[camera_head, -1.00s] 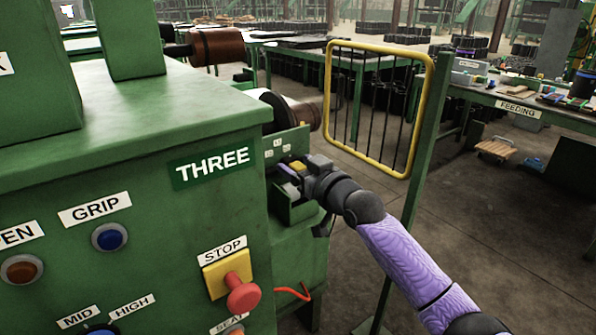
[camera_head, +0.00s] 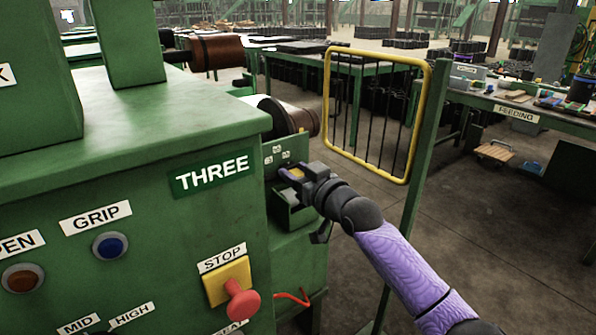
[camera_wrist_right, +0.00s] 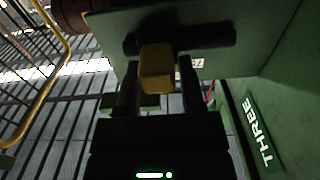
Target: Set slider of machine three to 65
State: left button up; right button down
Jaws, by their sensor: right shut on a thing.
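Machine three (camera_head: 150,130) is the green cabinet on the left, with a THREE label (camera_head: 213,173). Its slider has a yellow knob (camera_head: 294,172) on the side panel with small white number labels (camera_head: 276,155), too small to read. My right gripper (camera_head: 300,178) is at the knob, its arm coming in from the lower right. In the right wrist view the yellow knob (camera_wrist_right: 156,70) sits between the two dark fingers of my right gripper (camera_wrist_right: 157,85), in front of a dark slot. The gripper is shut on the knob. My left gripper is not in view.
A yellow-framed barred guard (camera_head: 375,110) on a green post stands right of the slider panel. A red stop button (camera_head: 240,300) juts from the cabinet front. A brown roller (camera_head: 300,118) sticks out above the panel. Open floor lies to the right.

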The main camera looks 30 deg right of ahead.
jog(key=shift+s+a+r+p, duration=0.15)
jog(key=shift+a+p, duration=0.4)
jog(key=shift+a, duration=0.45)
jog(key=shift+f, duration=0.2)
jog(key=shift+c, duration=1.8)
grip_release()
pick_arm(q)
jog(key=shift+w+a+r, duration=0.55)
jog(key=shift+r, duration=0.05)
pick_arm(e)
jog(key=shift+d, duration=0.1)
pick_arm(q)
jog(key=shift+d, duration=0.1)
